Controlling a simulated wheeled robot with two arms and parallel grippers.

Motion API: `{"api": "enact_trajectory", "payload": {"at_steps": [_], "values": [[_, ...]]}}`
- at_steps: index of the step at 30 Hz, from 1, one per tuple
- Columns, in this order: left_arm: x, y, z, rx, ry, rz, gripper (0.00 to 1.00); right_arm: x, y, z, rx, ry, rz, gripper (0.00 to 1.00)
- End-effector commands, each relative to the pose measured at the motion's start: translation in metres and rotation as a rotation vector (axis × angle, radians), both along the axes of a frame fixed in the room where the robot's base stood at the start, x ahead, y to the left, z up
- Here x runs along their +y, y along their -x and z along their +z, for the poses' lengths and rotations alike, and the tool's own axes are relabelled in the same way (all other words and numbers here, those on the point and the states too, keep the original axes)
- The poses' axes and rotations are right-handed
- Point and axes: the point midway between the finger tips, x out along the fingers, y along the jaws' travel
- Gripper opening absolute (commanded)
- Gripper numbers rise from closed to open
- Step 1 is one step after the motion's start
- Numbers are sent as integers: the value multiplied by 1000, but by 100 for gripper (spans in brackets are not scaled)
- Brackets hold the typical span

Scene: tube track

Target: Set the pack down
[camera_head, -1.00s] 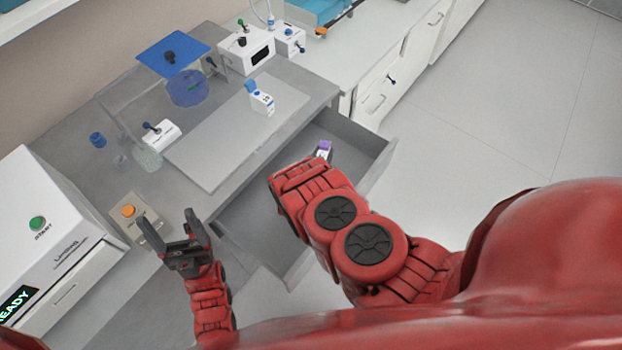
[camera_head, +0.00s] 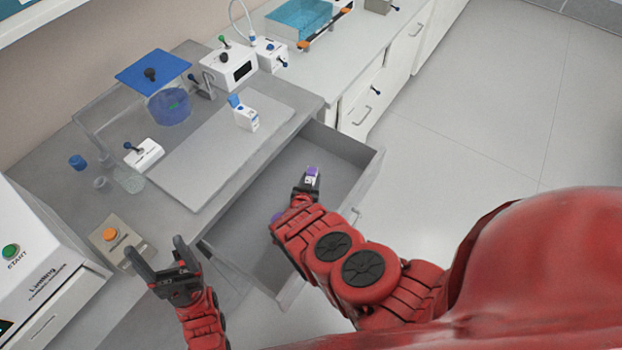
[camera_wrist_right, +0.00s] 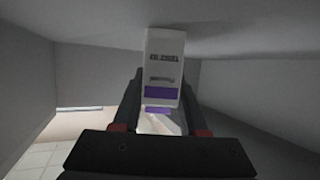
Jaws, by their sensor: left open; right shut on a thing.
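The pack (camera_head: 312,175) is a small white box with a purple end, seen over the open grey drawer (camera_head: 345,150). My right gripper (camera_head: 308,183) is shut on it. In the right wrist view the pack (camera_wrist_right: 163,65) has dark print and purple bands and sits between the two dark fingers; its far end is close to a grey surface, and I cannot tell whether it touches. My left gripper (camera_head: 165,263) is open and empty, left of the drawer, near the bench's front edge.
A purple thing (camera_head: 277,216) shows beside my right wrist, mostly hidden. A box with an orange button (camera_head: 110,234) and a white START machine (camera_head: 40,255) stand left. The drawer's walls surround the right gripper.

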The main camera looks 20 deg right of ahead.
Motion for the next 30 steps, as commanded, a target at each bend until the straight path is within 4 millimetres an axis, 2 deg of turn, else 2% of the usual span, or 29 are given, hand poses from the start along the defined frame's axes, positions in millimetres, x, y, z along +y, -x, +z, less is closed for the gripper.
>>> {"api": "enact_trajectory", "payload": {"at_steps": [3, 4, 9, 20, 25, 30], "values": [[0, 0, -4, 0, 0, 0, 77, 0, 0, -4, -1, 0, 0, 0], [0, 0, -4, 0, 0, 0, 77, 0, 0, -4, -1, 0, 0, 44], [0, 0, -3, 0, 0, 0, 77, 0, 0, -2, -1, 0, 0, 72], [0, 0, 2, 0, 0, 0, 77, 0, 0, 2, 0, 1, 0, 72], [0, 0, 2, 0, 0, 0, 77, 6, 12, 4, 5, 3, -1, 72], [0, 0, 5, 0, 0, 0, 77, 16, 27, 14, 0, 0, 1, 72]]}}
